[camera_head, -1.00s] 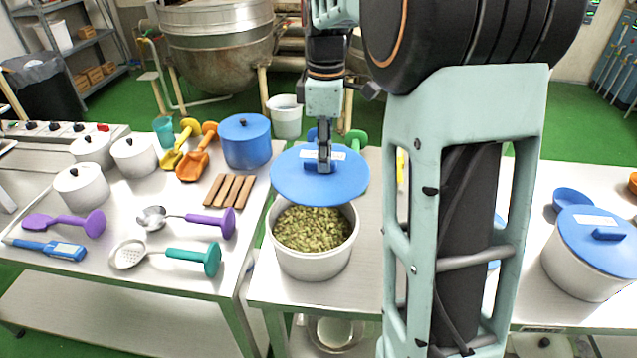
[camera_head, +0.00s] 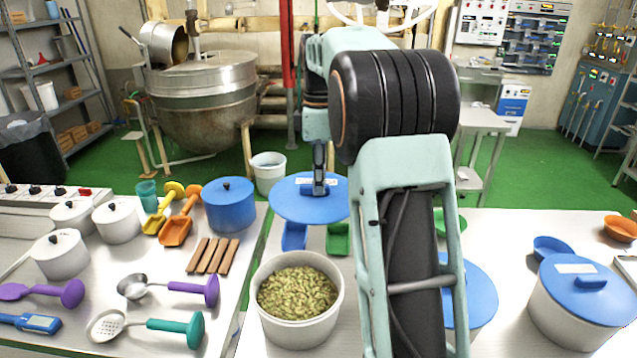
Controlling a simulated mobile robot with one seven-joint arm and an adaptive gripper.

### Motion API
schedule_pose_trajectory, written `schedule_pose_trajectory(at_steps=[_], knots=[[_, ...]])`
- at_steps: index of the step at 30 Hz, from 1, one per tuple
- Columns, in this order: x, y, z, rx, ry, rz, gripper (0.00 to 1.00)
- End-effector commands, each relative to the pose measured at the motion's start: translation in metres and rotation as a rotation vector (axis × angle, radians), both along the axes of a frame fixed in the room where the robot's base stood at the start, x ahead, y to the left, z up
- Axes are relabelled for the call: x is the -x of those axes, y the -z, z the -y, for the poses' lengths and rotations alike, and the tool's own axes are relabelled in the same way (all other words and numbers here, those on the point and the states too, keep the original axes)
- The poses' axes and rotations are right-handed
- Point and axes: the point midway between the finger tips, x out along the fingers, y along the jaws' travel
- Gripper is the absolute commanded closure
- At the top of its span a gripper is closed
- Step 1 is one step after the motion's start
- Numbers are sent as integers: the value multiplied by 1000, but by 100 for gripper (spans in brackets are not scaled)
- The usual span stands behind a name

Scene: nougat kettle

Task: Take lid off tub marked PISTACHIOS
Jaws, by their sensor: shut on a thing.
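The white tub (camera_head: 298,331) stands on the bench, uncovered, with green pistachios (camera_head: 297,292) showing inside. No marking can be read on its wall. The round blue lid (camera_head: 285,205) has a white label and a raised handle, and is held in the air above the bench, behind the tub. My gripper (camera_head: 319,190) is shut on the lid's handle from above. The lid is clear of the tub's rim. My arm hides part of the bench to the right of the tub.
A blue scoop (camera_head: 293,237) and a green scoop (camera_head: 338,239) lie behind the tub. Another blue-lidded tub (camera_head: 570,325) stands at the right. Part of one more blue lid (camera_head: 474,290) shows behind my arm. Wooden sticks, ladles and white pots crowd the left table (camera_head: 150,268).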

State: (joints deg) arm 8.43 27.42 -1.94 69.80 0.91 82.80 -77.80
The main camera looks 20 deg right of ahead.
Motion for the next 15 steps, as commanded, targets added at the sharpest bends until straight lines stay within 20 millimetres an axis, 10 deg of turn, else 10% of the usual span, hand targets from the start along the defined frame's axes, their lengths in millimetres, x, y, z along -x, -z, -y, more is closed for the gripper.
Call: schedule_pose_trajectory(at_steps=[15], knots=[[0, -24, 0, 0, 1, 0, 100]])
